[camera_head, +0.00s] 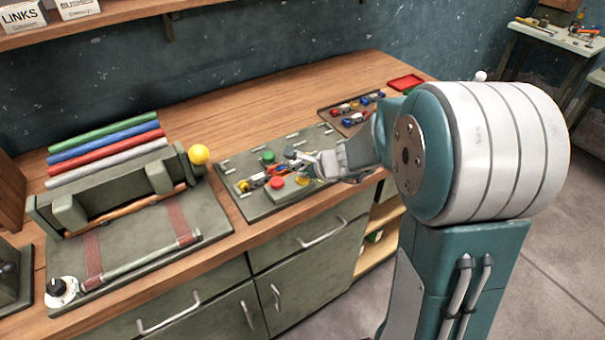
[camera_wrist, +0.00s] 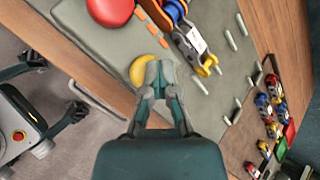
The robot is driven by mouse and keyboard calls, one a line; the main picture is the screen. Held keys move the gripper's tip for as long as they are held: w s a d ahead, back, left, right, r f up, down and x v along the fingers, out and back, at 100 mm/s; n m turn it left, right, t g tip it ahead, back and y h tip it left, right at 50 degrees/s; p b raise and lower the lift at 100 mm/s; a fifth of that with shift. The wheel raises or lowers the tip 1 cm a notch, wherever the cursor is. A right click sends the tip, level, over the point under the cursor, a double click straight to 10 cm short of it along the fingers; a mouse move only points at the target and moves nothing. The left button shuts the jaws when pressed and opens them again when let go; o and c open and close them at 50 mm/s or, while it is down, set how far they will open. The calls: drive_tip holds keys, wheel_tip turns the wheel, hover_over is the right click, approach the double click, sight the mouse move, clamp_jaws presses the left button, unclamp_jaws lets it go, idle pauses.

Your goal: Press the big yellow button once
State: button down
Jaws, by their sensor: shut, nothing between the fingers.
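The yellow button (camera_wrist: 140,70) is a rounded yellow shape on the grey-green panel (camera_wrist: 95,50), partly hidden behind my fingertips in the wrist view. In the head view a bit of yellow (camera_head: 303,181) shows under my gripper (camera_head: 290,155), near the red button (camera_head: 277,183). My gripper (camera_wrist: 160,70) is shut and empty, its fingertips over the right part of the yellow button. I cannot tell whether they touch it. The red button also shows in the wrist view (camera_wrist: 110,10), above and left of the yellow one.
A green button (camera_head: 269,156) and a coloured chain of links (camera_head: 262,178) lie on the same panel, close to my gripper. A tray (camera_head: 328,119) of small coloured parts stands behind. A yellow ball knob (camera_head: 199,154) stands on the left fixture. Bare wood (camera_head: 240,110) lies behind the panel.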

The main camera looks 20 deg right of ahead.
drive_tip(key=shift+r, duration=1.3)
drive_tip(key=shift+r, duration=2.55)
drive_tip(key=s+a+r+n+g, duration=0.1)
drive_tip(key=s+a+r+n, duration=0.15)
drive_tip(key=s+n, duration=0.4)
drive_tip(key=s+a+r+n+g, duration=0.1)
drive_tip(key=s+r+n, duration=0.2)
drive_tip(key=s+n, duration=0.3)
drive_tip(key=s+d+n+h, duration=0.1)
drive_tip(key=s+n+h, duration=0.1)
drive_tip(key=s+n, duration=0.2)
drive_tip(key=s+d+n+h, duration=0.2)
drive_tip(key=s+n, duration=0.2)
drive_tip(key=s, duration=0.6)
drive_tip(key=shift+s+h, duration=0.3)
drive_tip(key=shift+s, duration=0.05)
